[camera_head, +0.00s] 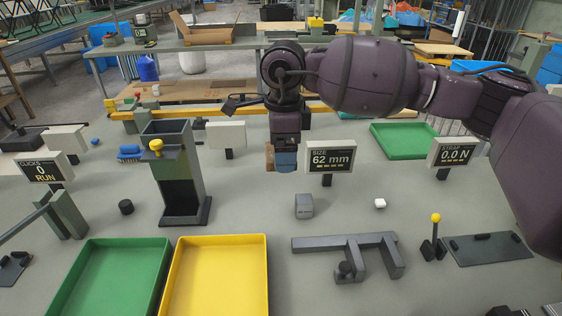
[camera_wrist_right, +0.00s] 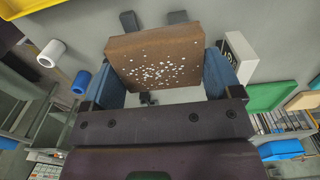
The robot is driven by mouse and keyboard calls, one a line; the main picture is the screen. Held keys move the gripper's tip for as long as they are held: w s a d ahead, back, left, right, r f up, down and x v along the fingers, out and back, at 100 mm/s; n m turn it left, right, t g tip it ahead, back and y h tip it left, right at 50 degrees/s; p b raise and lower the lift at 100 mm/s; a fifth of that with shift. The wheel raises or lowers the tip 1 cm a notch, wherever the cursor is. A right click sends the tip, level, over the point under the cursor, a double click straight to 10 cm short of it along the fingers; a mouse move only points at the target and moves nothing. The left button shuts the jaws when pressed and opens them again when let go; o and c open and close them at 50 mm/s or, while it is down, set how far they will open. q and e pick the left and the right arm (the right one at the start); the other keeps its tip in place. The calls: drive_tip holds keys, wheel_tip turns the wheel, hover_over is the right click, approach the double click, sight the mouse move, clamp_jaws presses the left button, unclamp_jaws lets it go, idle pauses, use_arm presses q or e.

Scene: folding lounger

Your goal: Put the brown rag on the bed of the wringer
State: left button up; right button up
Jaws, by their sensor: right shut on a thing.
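My right gripper (camera_head: 285,160) points down over the middle of the table, just left of the SIZE display. In the wrist view its blue fingers are on both sides of a brown, block-like piece with white specks (camera_wrist_right: 155,52), which I take as the brown rag. The gripper is shut on it; only a small brown edge (camera_head: 269,156) shows in the head view. I cannot tell for certain which fixture is the wringer; a tall grey upright frame with a yellow knob (camera_head: 182,180) stands left of the gripper. My left gripper is not in view.
A green tray (camera_head: 88,290) and a yellow tray (camera_head: 219,245) lie at the front left. Another green tray (camera_head: 402,142) is behind.

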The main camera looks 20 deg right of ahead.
drive_tip(key=shift+r, duration=0.45)
